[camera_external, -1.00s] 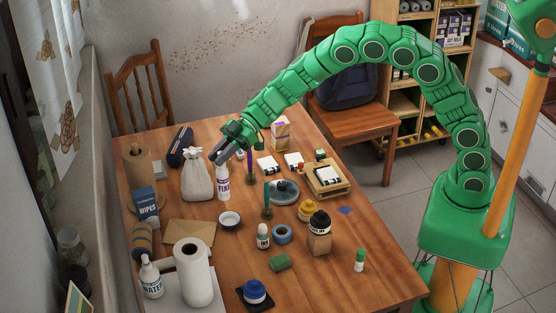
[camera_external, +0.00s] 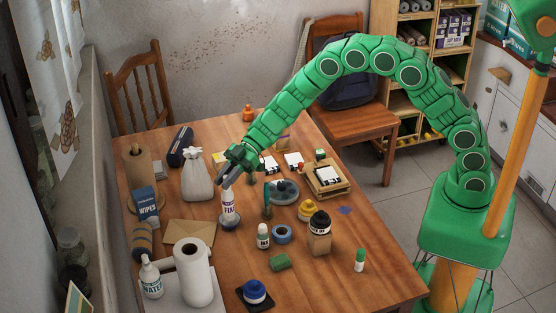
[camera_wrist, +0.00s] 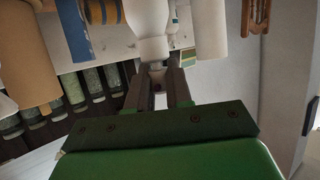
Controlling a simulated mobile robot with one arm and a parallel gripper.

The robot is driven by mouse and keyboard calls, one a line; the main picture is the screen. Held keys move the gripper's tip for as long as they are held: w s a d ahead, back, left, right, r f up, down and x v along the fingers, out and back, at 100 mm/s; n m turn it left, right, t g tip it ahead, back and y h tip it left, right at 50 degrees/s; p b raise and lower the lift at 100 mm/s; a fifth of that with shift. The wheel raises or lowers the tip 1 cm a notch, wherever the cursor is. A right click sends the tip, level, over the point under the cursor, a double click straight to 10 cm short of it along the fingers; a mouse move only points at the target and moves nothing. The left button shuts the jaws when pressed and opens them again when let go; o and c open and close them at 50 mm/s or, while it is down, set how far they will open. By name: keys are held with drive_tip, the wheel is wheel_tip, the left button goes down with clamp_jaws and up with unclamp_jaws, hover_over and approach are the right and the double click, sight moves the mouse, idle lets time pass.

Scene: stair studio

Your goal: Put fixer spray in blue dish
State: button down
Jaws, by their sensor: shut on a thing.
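The fixer spray (camera_external: 228,204) is a white bottle with a purple "FIX" label. My gripper (camera_external: 226,181) is shut on its top from above and holds it nearly upright. The small blue dish (camera_external: 237,225) is directly under the bottle, and its rim shows around the bottle's base. I cannot tell whether the base touches the dish floor. In the wrist view the white bottle (camera_wrist: 150,20) sits between my gripper's fingers (camera_wrist: 158,82); the dish is not seen there.
A white cloth bag (camera_external: 197,176) stands to the left and an envelope (camera_external: 190,232) lies at lower left. A green brush (camera_external: 267,205), a small dropper bottle (camera_external: 263,236) and blue tape (camera_external: 282,234) are close on the right. A paper roll (camera_external: 193,275) stands in front.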

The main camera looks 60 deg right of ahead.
drive_tip(key=shift+f, duration=1.2)
drive_tip(key=c, duration=1)
unclamp_jaws()
drive_tip(key=shift+c, duration=0.2)
drive_tip(key=shift+r, duration=0.2)
drive_tip(key=v, duration=1.2)
